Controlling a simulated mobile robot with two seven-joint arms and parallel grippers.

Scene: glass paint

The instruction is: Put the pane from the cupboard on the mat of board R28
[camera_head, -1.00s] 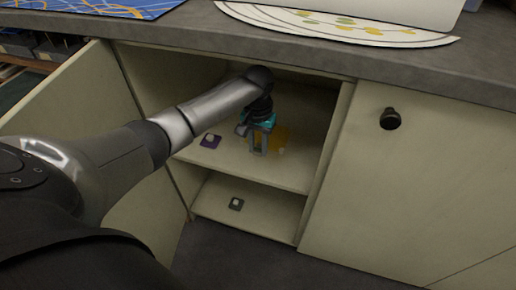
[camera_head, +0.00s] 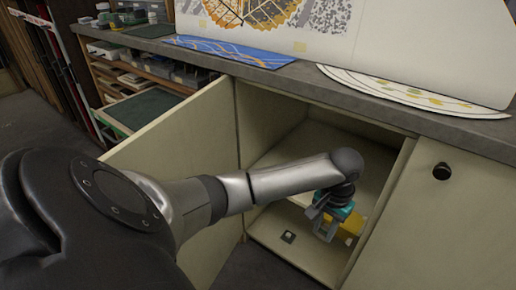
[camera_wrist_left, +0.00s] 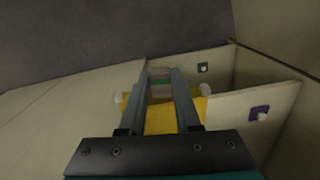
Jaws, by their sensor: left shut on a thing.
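My left gripper (camera_head: 325,228) is shut on a yellow pane (camera_head: 346,226) at the open cupboard (camera_head: 262,165). The pane also shows between and beside the fingers in the left wrist view (camera_wrist_left: 160,119), with whitish bits at its sides; the fingers hide part of it. A dark pane-like piece (camera_head: 288,237) with a pale knob lies on the lower shelf. A purple piece (camera_wrist_left: 259,112) with a pale knob shows in the wrist view. On the counter lie a blue board with wavy lines (camera_head: 235,50) and a white half-round board (camera_head: 400,92). I cannot read R28 anywhere. My right gripper is not in view.
The cupboard door (camera_head: 175,150) stands open at the left. A shut door with a black knob (camera_head: 441,172) is at the right. A large white upright panel (camera_head: 420,40) stands behind the counter (camera_head: 280,82). Open shelves with boxes (camera_head: 140,65) are at the far left.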

